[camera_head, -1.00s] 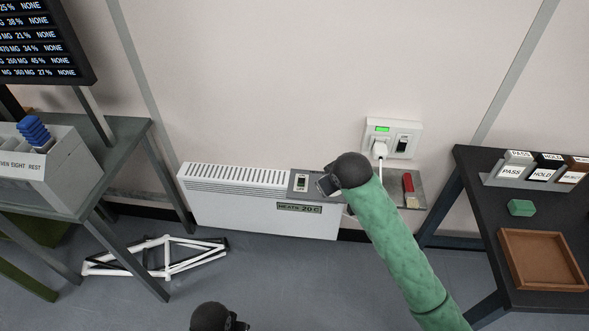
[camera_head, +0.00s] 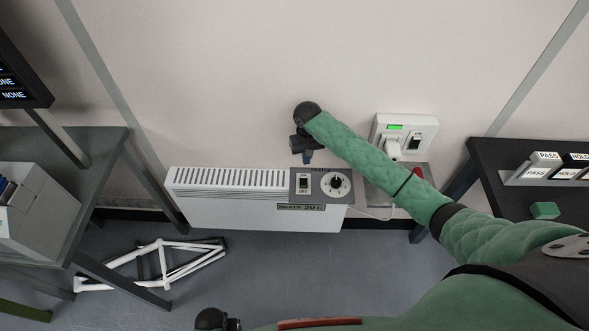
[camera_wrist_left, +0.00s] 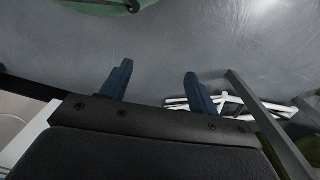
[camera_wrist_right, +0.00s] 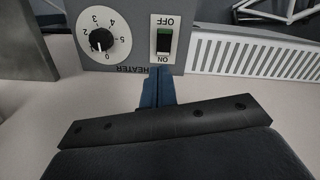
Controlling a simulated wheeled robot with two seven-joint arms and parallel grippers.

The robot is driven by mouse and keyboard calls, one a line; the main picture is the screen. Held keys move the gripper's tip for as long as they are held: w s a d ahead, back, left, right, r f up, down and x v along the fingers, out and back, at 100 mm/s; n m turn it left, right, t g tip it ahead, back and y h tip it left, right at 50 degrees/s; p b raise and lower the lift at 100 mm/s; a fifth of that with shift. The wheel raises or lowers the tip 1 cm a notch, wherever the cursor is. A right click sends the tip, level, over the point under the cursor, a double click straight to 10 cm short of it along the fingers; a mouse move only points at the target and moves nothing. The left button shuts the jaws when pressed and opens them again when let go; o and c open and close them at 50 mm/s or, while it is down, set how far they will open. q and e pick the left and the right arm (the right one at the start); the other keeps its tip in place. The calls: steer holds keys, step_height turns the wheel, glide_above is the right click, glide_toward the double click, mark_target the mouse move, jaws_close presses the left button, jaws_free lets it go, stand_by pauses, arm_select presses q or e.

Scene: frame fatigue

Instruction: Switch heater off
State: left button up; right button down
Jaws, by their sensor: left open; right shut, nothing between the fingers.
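The white heater (camera_head: 230,214) stands low against the wall. Its grey control panel carries a rocker switch (camera_head: 303,185) and a round dial (camera_head: 335,184). In the right wrist view the switch (camera_wrist_right: 164,41) is upside down, with green towards OFF and black towards ON. My right gripper (camera_head: 307,158) is above the panel, its fingers shut and empty. In the right wrist view the fingertips (camera_wrist_right: 163,70) are close to the switch's ON end; I cannot tell whether they touch. My left gripper (camera_head: 236,324) is low at the bottom edge; its fingers (camera_wrist_left: 157,78) are apart and empty.
A wall socket (camera_head: 404,137) with a plug and another switch is right of the heater. A white bicycle frame (camera_head: 150,264) lies on the floor at left. Dark tables (camera_head: 110,150) flank the heater. My right arm passes in front of the socket's lower part.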

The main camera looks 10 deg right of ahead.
mark_target(304, 185)
arm_select(q)
steer(key=shift+w+f+t, duration=0.25)
steer(key=shift+w+t, duration=0.25)
steer(key=shift+w, duration=0.5)
arm_select(e)
steer(key=shift+s+a+f+m+g, duration=0.1)
steer(key=shift+a+f+m+g, duration=0.1)
steer(key=shift+m, duration=0.65)
steer(key=shift+s+a+f+m+g, duration=0.1)
steer(key=shift+m+g, duration=0.1)
steer(key=shift+m, duration=0.65)
steer(key=shift+d+r, duration=0.1)
arm_select(q)
step_height(304, 185, down, 7)
steer(key=s+a+p, duration=0.1)
steer(key=p, duration=0.1)
steer(key=shift+s+a, duration=0.15)
steer(key=shift+a, duration=0.1)
arm_select(e)
steer(key=f, duration=0.3)
steer(key=s+f, duration=0.1)
steer(key=f, duration=0.6)
steer(key=shift+s+a, duration=0.2)
steer(key=shift+s, duration=0.05)
arm_select(q)
steer(key=shift+r+p, duration=0.15)
steer(key=shift+p, duration=0.15)
